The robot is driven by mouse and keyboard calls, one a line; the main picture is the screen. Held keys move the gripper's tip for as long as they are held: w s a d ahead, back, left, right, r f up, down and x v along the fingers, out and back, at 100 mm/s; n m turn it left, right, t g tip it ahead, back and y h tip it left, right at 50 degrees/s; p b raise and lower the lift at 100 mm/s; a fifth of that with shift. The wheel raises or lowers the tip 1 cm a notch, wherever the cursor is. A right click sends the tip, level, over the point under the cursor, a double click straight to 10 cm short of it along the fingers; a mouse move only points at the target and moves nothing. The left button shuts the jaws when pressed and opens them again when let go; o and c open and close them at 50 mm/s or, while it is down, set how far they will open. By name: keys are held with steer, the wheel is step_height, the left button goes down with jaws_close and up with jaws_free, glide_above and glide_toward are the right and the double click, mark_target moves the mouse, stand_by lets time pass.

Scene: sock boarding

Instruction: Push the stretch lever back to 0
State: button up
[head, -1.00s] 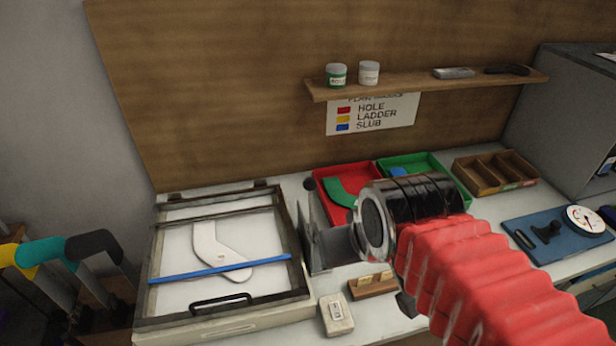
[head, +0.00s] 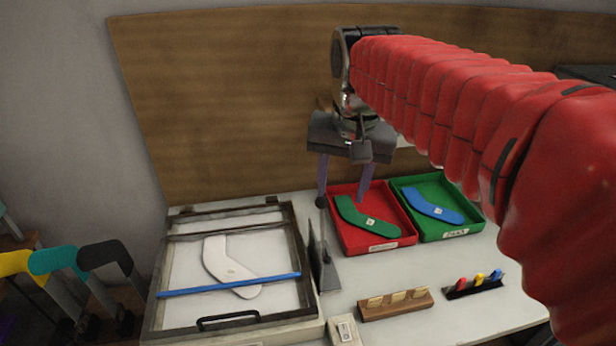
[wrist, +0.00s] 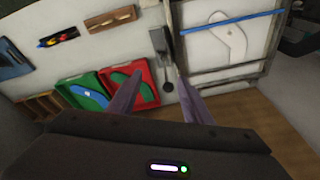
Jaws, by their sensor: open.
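The stretch lever appears as a thin rod with a black ball knob (head: 321,202), rising by a grey metal bracket (head: 325,270) right of the framed board. Its scale and 0 mark cannot be read. My gripper (head: 342,199) hangs above the back of the bench, its two purplish fingers apart and empty. In the head view the left finger's tip overlaps the knob; I cannot tell if they touch. In the wrist view the knob (wrist: 168,87) shows between the two fingers (wrist: 158,76), nearer the right-hand one, with the bracket (wrist: 161,42) beyond.
The framed board (head: 190,325) holds a white sock shape (head: 228,262) under a blue bar (head: 228,286). A red tray (head: 385,245) and green tray (head: 470,226) stand right of the lever. A wooden block (head: 395,306) and colored pegs (head: 475,284) lie in front.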

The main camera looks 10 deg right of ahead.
steer(key=w+m+g, duration=0.2)
steer(key=w+m, duration=0.2)
steer(key=w, duration=1)
steer(key=shift+w+a+f+m+g, duration=0.2)
steer(key=shift+m+g, duration=0.1)
steer(key=shift+g, duration=0.1)
steer(key=f, duration=1.3)
steer(key=shift+s+d+f, duration=0.2)
steer(key=shift+d+f, duration=0.05)
steer(key=shift+f, duration=0.1)
jaws_close()
